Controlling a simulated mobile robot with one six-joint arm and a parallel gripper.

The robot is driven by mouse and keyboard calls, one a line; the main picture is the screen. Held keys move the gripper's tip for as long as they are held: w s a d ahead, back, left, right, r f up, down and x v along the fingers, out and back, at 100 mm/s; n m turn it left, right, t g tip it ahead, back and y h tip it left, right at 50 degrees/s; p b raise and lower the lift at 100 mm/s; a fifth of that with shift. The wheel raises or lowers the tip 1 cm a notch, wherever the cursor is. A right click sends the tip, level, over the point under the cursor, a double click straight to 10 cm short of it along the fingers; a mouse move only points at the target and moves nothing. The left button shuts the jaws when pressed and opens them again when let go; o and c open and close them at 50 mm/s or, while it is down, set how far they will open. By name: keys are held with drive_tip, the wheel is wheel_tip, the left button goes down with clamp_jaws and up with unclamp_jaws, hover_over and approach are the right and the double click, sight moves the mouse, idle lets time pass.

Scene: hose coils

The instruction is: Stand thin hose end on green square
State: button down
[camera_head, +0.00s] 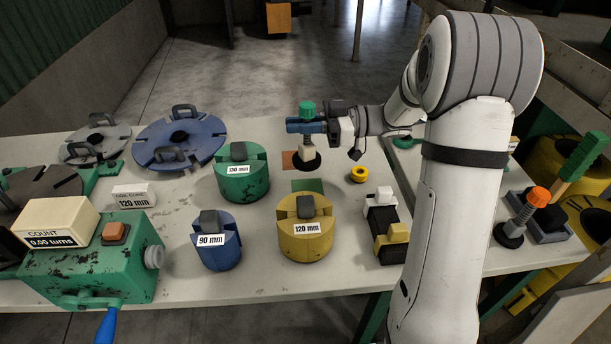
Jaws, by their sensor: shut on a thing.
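My gripper (304,126), with blue fingers, is shut around a hose end with a green top (307,108), a pale stem and a round black base. It is upright. Its base is over or on the right part of a brown-orange square (289,161); I cannot tell whether it touches the table. The green square (308,186) lies just in front of it, partly hidden by the yellow drum and bare where it shows. A second upright piece with an orange top (539,196) and black base stands at the far right.
A yellow 120 mm drum (306,246) stands close in front of the green square. A green drum (241,185) is left of it, a blue 90 mm drum (217,256) front left. A small yellow ring (359,174) lies to the right. Blue slotted disc (203,132) stands back left.

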sight(300, 157)
wheel_tip(300, 157, down, 9)
drive_tip(key=shift+f, duration=0.2)
idle(0.3)
drive_tip(key=shift+f, duration=0.1)
drive_tip(key=c, duration=1.5)
unclamp_jaws()
drive_tip(key=shift+o, duration=0.2)
